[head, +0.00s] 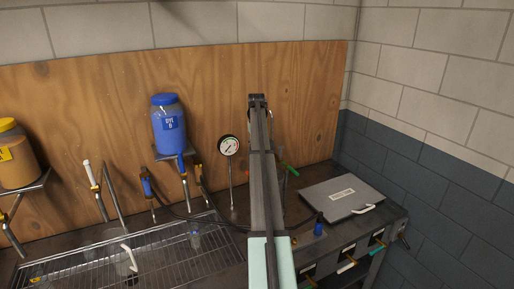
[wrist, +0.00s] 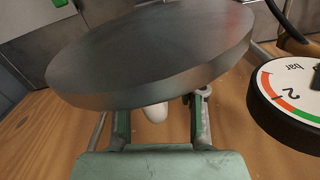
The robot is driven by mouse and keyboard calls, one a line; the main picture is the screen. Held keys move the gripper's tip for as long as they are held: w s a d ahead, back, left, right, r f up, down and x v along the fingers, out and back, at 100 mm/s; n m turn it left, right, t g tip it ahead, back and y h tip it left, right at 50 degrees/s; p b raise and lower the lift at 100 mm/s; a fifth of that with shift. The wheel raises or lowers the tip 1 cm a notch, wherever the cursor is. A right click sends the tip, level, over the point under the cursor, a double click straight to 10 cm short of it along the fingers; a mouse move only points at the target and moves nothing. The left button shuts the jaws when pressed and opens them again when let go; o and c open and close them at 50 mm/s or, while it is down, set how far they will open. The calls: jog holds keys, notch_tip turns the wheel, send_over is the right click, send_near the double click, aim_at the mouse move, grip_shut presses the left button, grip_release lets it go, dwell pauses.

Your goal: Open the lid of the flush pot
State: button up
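The flush pot lid (head: 328,207) is a flat grey plate with a white label and a white handle (head: 364,209) at its front right. It lies flat and closed at the right end of the bench in the head view. My gripper shows in the wrist view (wrist: 160,118), with its two fingers wide apart and no object seen clamped between them. A large dark round metal disc partly hides the fingers. A small whitish rounded thing shows between them, and I cannot tell what it is. In the head view my arm hides the gripper.
A pressure gauge (head: 228,145) stands left of my arm; a gauge also shows close on the right in the wrist view (wrist: 291,98). A blue bottle (head: 169,126), a wire rack (head: 125,258) and a small blue-capped item (head: 319,225) are nearby. Brick walls close the right side.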

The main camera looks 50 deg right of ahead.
jog(key=shift+r, duration=0.15)
notch_tip(320, 180, up, 12)
jog(key=shift+w+f, duration=0.1)
dwell(0.4)
jog(key=shift+f, duration=0.15)
